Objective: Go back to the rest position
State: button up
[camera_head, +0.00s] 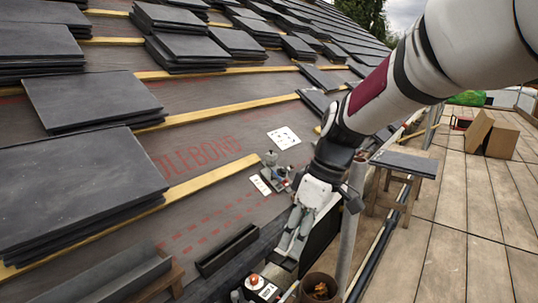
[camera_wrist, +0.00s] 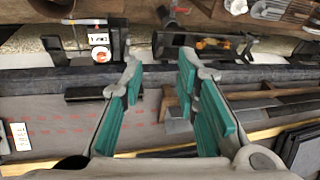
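My gripper (camera_head: 288,252) hangs low at the eave in the head view, with my arm reaching down from the upper right. In the wrist view its two teal-padded fingers (camera_wrist: 160,72) stand apart with nothing between them, so it is open and empty. Below the fingers in that view are the roof edge and dark strips; none is held.
Stacked dark slates (camera_head: 70,185) lie on the battens at left. A slate lies on a wooden stand (camera_head: 403,163) beside my arm. A bucket (camera_head: 320,288) stands near the gripper. Cardboard boxes (camera_head: 491,135) sit on the plank deck, which is otherwise largely clear.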

jog(key=s+d+r+m+h, duration=0.1)
jog(key=s+d+r+m, duration=0.25)
jog(key=s, duration=0.45)
jog(key=s+d+r+m, duration=0.2)
jog(key=s+d, duration=0.2)
jog(key=s, duration=0.4)
jog(key=s+d+f+m+h, duration=0.1)
jog(key=s+d+m, duration=0.2)
jog(key=s, duration=0.5)
jog(key=s+d+f+m+h, duration=0.1)
jog(key=s+d+f+m, duration=0.2)
jog(key=s, duration=0.5)
notch_tip(320, 180, up, 36)
jog(key=t+p, duration=0.4)
jog(key=p, duration=2.9)
jog(key=shift+w+t+h, duration=0.15)
jog(key=shift+t+h, duration=0.15)
jog(key=shift+d+r, duration=0.1)
